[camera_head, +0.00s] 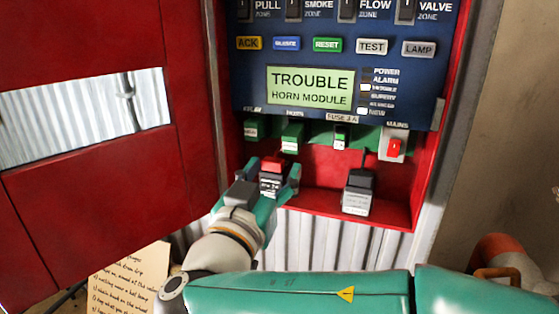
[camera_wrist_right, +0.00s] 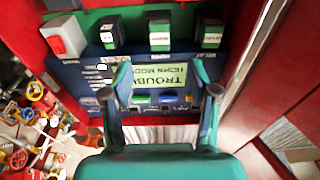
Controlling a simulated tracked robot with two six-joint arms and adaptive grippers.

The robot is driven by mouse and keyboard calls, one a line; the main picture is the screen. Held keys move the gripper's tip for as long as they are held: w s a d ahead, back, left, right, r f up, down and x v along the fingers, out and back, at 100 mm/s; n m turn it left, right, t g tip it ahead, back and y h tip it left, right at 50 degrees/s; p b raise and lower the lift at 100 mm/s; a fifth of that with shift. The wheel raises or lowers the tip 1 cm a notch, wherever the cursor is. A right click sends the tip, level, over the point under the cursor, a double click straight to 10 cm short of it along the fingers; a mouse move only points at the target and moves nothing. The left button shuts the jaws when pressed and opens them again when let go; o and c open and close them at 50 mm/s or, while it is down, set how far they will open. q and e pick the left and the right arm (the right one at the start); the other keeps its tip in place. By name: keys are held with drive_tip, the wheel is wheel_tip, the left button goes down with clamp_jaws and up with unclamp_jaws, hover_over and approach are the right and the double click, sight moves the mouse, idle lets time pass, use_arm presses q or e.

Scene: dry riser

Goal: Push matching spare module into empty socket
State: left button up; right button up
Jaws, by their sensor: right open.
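My right gripper (camera_head: 268,172) is open in the lower part of the red cabinet. In the head view, a dark module with a red top and a pale label (camera_head: 270,182) shows between its fingers; I cannot tell whether they touch it. Another grey module (camera_head: 358,194) stands on the shelf to the right. Above is a row of green sockets, with the relay (camera_head: 254,129), horn (camera_head: 291,138) and fuse (camera_head: 340,138) positions; which is empty is unclear. In the wrist view the open fingers (camera_wrist_right: 163,75) lie before the upside-down panel. My left gripper is out of view.
The display (camera_head: 310,88) reads TROUBLE HORN MODULE. A red mains switch (camera_head: 394,148) is right of the sockets. The red cabinet door (camera_head: 90,180) stands open at left. A handwritten note (camera_head: 128,275) is low left. An orange pipe (camera_head: 500,255) is low right.

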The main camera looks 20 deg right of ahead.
sight(289, 138)
drive_tip(key=shift+s+a, duration=0.1)
drive_tip(key=shift+s, duration=0.1)
drive_tip(key=c, duration=0.7)
drive_tip(key=shift+n, duration=1.1)
clamp_jaws()
drive_tip(key=shift+w+d+r+n+g+p, duration=0.2)
drive_tip(key=shift+w+d+r+n+p, duration=0.5)
drive_tip(key=shift+n+p, duration=2.55)
drive_tip(key=shift+w+d+r+n+g+p, duration=0.2)
drive_tip(key=shift+w+d+n+p, duration=0.6)
drive_tip(key=shift+n, duration=4.6)
drive_tip(key=shift+w+d+r+n+g+p, duration=0.3)
drive_tip(key=shift+w+n+p, duration=0.9)
drive_tip(key=shift+n+p, duration=2.2)
drive_tip(key=shift+n+b, duration=0.95)
drive_tip(key=shift+b, duration=0.05)
